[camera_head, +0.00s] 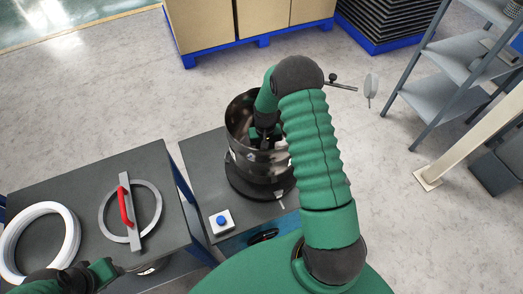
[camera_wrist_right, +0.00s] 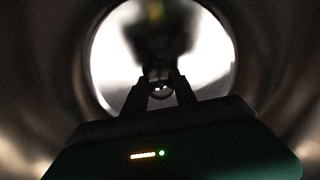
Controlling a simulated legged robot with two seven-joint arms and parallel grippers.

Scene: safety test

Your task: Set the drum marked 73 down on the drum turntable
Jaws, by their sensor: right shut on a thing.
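The shiny metal drum (camera_head: 272,163) is upright over the black round turntable (camera_head: 240,187); its lower edge appears at the disc, but I cannot tell whether it touches. No number shows on its visible side. My right arm reaches down into the drum's open top. My right gripper (camera_head: 264,138) is inside it, shut on a part in the middle that is mostly hidden. In the right wrist view, the fingers (camera_wrist_right: 160,88) close on a small rounded piece, with the drum's curved inner wall (camera_wrist_right: 50,80) around. My left gripper (camera_head: 118,270) is low at the left; its jaws are unclear.
A white box with a blue button (camera_head: 221,222) sits on the dark bench (camera_head: 200,155), near the turntable. The left table (camera_head: 90,190) holds a metal ring with a red handle (camera_head: 126,207) and a white ring (camera_head: 72,235). Shelves (camera_head: 455,65) stand at right.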

